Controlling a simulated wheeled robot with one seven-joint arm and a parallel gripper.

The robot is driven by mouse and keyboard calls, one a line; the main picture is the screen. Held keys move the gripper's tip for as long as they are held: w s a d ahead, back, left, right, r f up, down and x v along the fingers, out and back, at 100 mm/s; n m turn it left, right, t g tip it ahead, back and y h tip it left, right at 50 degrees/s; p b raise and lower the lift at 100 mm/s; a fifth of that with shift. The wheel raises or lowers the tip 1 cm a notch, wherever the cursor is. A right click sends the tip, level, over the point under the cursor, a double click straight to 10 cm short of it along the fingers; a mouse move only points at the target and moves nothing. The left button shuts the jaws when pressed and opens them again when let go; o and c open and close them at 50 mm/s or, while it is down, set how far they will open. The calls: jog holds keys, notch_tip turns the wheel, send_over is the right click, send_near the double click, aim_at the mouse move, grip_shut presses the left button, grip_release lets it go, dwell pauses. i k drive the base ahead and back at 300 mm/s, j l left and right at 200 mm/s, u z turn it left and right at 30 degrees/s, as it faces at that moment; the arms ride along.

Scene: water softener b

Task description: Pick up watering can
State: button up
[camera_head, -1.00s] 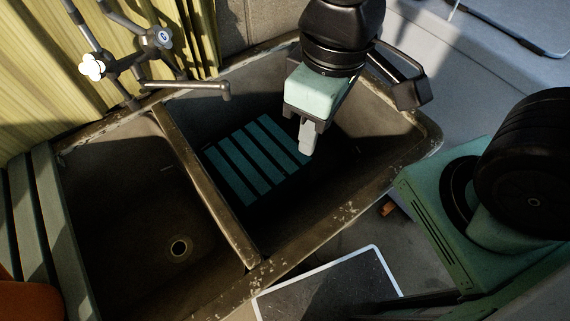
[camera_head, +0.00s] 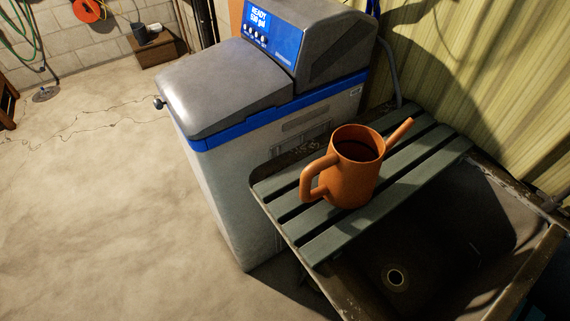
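An orange watering can (camera_head: 352,180) stands upright on a slatted grey-green rack (camera_head: 420,155) at the left end of the sink. Its loop handle (camera_head: 312,180) faces left and its spout (camera_head: 399,133) points up and to the right. Its open top shows a dark inside. My gripper is not in this view.
A grey and blue water softener (camera_head: 245,100) with a lit display stands right behind the rack. The concrete floor (camera_head: 100,200) at left is clear.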

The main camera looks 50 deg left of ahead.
aim_at(350, 169)
jog(key=k+l+u, duration=0.15)
jog(key=u, duration=0.35)
jog(key=k+l+u, duration=0.1)
jog(key=u, duration=0.35)
jog(key=k+u, duration=0.2)
jog(key=u, duration=0.3)
jog(key=j+u, duration=0.1)
jog(key=j, duration=0.35)
jog(key=i+j+u, duration=0.1)
jog(key=j, duration=0.3)
